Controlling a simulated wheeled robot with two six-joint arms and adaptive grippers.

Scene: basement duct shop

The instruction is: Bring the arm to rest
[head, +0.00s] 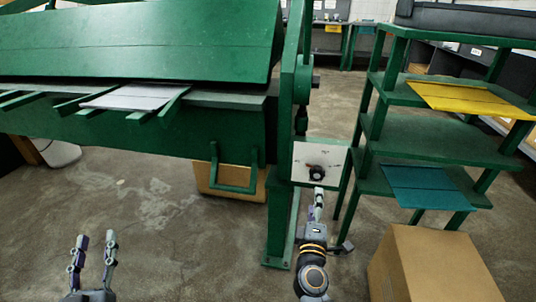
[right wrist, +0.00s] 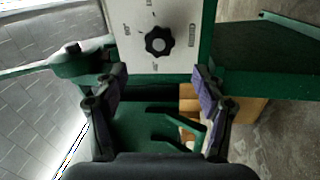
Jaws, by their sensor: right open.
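My right gripper (head: 319,205) is raised in front of the white control panel (head: 306,155) on the green machine. The right wrist view shows its two fingers (right wrist: 159,74) spread apart with nothing between them. The black dial (right wrist: 160,41) on the panel lies beyond the fingertips; I see no finger touching it. The dial also shows in the head view (head: 316,172), just above the gripper. My left gripper (head: 96,240) is at the lower left of the head view, fingers up and apart, empty, over the concrete floor.
The green machine (head: 150,40) fills the upper left, with a grey sheet (head: 130,98) on its front supports. A green shelf rack (head: 430,135) on the right holds yellow (head: 470,98) and teal (head: 425,185) sheets. A cardboard box (head: 425,270) stands at the lower right. Open floor lies lower left.

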